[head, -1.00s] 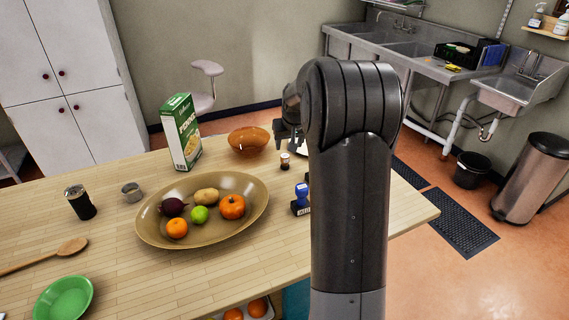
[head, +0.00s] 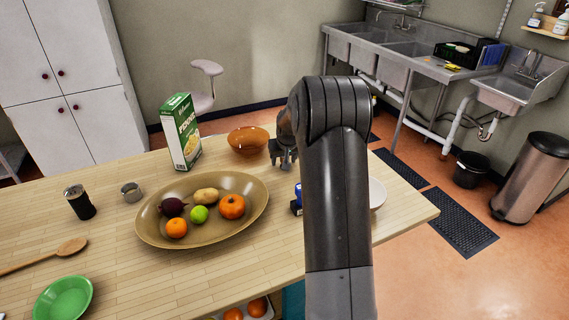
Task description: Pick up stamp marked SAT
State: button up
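A blue-handled stamp (head: 297,203) with a dark base stands on the wooden table, right of the big oval bowl. My arm hides much of it, and its marking cannot be read now. No stamp legibly marked SAT shows. My gripper (head: 283,163) points down over the table's far part, beyond the stamp and just right of the orange bowl. It is small and dark here, so the gap between its fingers is unclear. I see nothing held in it.
The oval bowl (head: 150,229) holds fruit and vegetables. The orange bowl (head: 248,140) and a green cereal box (head: 182,132) stand behind it. A white plate (head: 377,193) shows right of my arm.

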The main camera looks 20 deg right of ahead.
jog(key=shift+c, duration=0.5)
jog(key=c, duration=1)
